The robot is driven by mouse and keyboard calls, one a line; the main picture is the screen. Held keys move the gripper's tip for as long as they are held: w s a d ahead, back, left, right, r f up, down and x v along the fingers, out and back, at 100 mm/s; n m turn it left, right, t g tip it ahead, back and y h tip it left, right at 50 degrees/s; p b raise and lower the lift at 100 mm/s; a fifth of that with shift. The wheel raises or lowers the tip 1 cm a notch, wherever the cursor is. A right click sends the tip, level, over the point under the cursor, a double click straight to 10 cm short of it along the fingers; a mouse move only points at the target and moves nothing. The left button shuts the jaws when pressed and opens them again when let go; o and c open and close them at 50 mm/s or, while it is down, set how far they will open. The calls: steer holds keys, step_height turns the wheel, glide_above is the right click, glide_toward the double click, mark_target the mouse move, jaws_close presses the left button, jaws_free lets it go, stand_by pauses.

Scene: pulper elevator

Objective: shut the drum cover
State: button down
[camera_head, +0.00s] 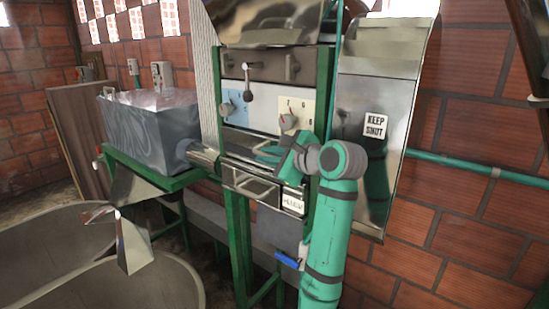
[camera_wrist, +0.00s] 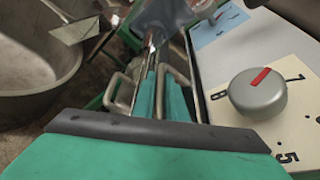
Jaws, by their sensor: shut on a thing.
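A shiny metal panel (camera_head: 370,145) with a "KEEP SHUT" sign (camera_head: 375,126) stands at the right of the green-framed machine. A curved metal sheet (camera_head: 265,22) sits on top of the machine. I cannot tell for certain which of these is the drum cover. My gripper (camera_head: 268,154) is at the machine's front, below the knobs and well left of the panel. In the wrist view its teal fingers (camera_wrist: 160,92) are close together at a bent metal bar handle (camera_wrist: 186,92), shut on it. The exact contact is partly hidden.
A control panel with a red-marked knob (camera_head: 288,121), a blue-plate knob (camera_head: 228,108) and a lever (camera_head: 247,85) is just above my gripper. A lower handle (camera_head: 255,187) is beneath. A grey tank (camera_head: 150,125) and large basins (camera_head: 110,285) stand left.

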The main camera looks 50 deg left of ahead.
steer(key=c, duration=2.1)
jaws_free()
steer(key=shift+f, duration=0.1)
steer(key=v, duration=1)
steer(key=shift+d, duration=0.4)
steer(key=shift+r, duration=0.2)
steer(key=shift+s+f+v, duration=0.15)
steer(key=shift+f+v, duration=0.05)
steer(key=shift+v, duration=1.85)
steer(key=shift+s+f+v, duration=0.15)
steer(key=shift+v, duration=1.9)
steer(key=shift+s+f+v, duration=0.2)
steer(key=shift+v, duration=1.85)
steer(key=shift+d, duration=0.1)
